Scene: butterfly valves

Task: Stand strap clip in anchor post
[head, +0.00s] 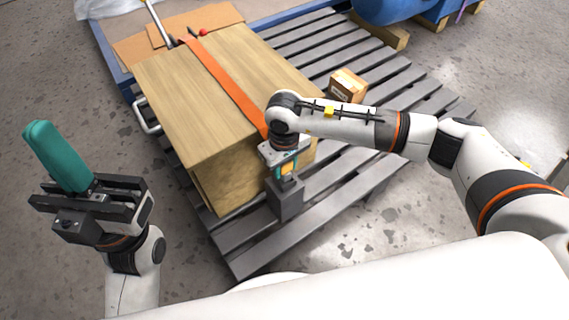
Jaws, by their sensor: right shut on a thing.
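The anchor post (286,204) is a dark grey block standing at the pallet's near side, by the crate's right near corner. My right gripper (287,165) points down just above it and is shut on the strap clip (286,170), a small orange-yellow piece mostly hidden by the fingers. The clip is over the post's top; I cannot tell whether it is inside.
A wooden crate (190,100) with an orange strap (225,80) across its top sits on a grey slatted pallet (345,185). A small cardboard box (347,86) stands on the pallet behind my right forearm. Bare concrete floor lies between my left gripper and the crate.

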